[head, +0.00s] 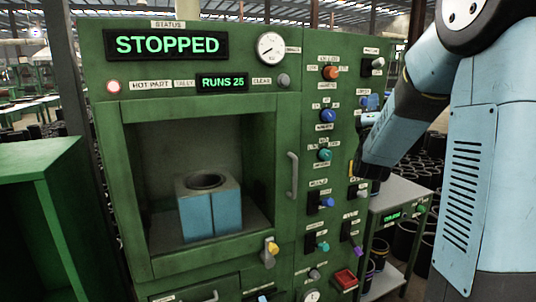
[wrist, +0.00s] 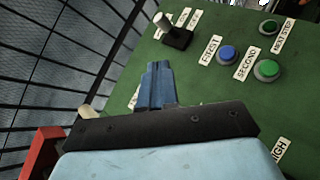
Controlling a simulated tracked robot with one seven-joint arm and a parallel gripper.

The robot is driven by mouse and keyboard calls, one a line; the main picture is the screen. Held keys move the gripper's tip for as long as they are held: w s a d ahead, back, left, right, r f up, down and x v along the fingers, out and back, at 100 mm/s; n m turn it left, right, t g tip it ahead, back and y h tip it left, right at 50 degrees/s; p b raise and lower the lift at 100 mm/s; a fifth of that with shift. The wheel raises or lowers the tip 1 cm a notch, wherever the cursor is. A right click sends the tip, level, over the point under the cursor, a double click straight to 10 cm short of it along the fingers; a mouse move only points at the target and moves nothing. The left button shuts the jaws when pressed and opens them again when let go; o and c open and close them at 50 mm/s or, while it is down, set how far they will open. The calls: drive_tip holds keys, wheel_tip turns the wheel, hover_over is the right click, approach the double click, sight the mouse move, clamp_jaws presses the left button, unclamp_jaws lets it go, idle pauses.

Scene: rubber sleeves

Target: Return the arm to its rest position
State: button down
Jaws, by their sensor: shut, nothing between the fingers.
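My gripper (wrist: 158,68) shows in the wrist view with its blue fingers together and nothing between them. It is in front of a green panel (wrist: 215,110), below a grey-tipped lever switch (wrist: 165,22). I cannot tell the exact gap to the panel. In the head view my light blue arm (head: 425,85) comes down from the upper right and bends toward the right side of the green machine (head: 200,70). The fingers are hard to make out there.
The wrist view shows a blue button (wrist: 228,54), a green button (wrist: 267,70) and a red part (wrist: 42,150) at lower left. The machine's display (head: 167,45) reads STOPPED. A blue block (head: 210,212) stands in its open chamber.

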drive_tip(key=s+a+f+m+g+y, duration=0.5)
drive_tip(key=s+a+m+g+y, duration=0.2)
drive_tip(key=s+a+g+y, duration=0.15)
drive_tip(key=s+a+f+m+g, duration=0.1)
drive_tip(key=s+f+m+g, duration=0.2)
drive_tip(key=s, duration=0.5)
drive_tip(key=s+a+f+m+g+y, duration=0.1)
drive_tip(key=s+f+m+g, duration=0.2)
drive_tip(key=s, duration=0.5)
drive_tip(key=s+a+f+m+g, duration=0.2)
drive_tip(key=s+f+m+g, duration=0.1)
drive_tip(key=s, duration=0.5)
drive_tip(key=shift+s+f+m+g, duration=0.3)
drive_tip(key=shift+s+f+g, duration=0.1)
drive_tip(key=shift+f+g, duration=0.2)
